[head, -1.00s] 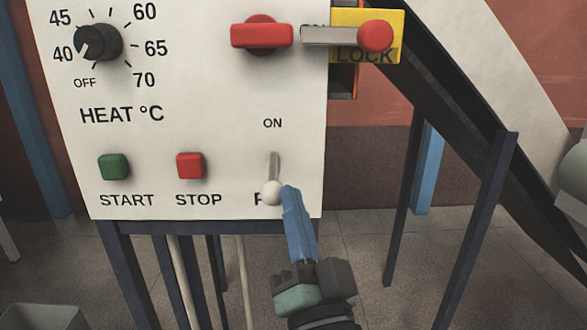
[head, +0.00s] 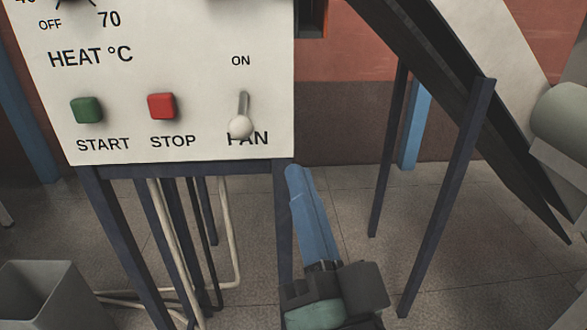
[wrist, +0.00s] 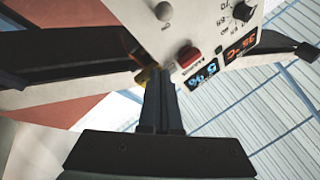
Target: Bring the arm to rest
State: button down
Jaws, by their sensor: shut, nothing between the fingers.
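My gripper (head: 294,172) shows in the head view below the lower right corner of the white control panel (head: 190,60). Its blue fingers are shut, with nothing between them. They point up and away from me and appear clear of the panel. In the wrist view my gripper (wrist: 162,72) is in front of the panel (wrist: 205,18), which looks upside down there. The fan switch (head: 241,125), a lever with a pale ball end, points down on the panel, apart from the fingers.
A green START button (head: 87,110) and red STOP button (head: 162,106) sit left of the switch. A dark sloping chute (head: 450,95) on dark legs (head: 448,200) stands at the right. A grey bin (head: 45,295) is at the lower left. Open floor lies between the legs.

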jog(key=shift+s+a+f, duration=0.1)
jog(key=shift+s+f, duration=0.05)
jog(key=shift+s, duration=0.15)
jog(key=s+a+r+n+t+h+p, duration=0.1)
jog(key=r+p, duration=0.5)
jog(key=r, duration=0.7)
jog(key=s+a+r+n+t+h+p, duration=0.1)
jog(key=r+p, duration=0.5)
jog(key=r, duration=0.7)
jog(key=s+a+r+n+t+h+p, duration=0.1)
jog(key=r+p, duration=0.5)
jog(key=r, duration=0.8)
jog(key=n+t+h, duration=0.1)
jog(key=n, duration=0.1)
jog(key=shift+n+t, duration=0.3)
jog(key=shift+t, duration=0.1)
jog(key=shift+s+a, duration=0.1)
jog(key=shift+a, duration=0.05)
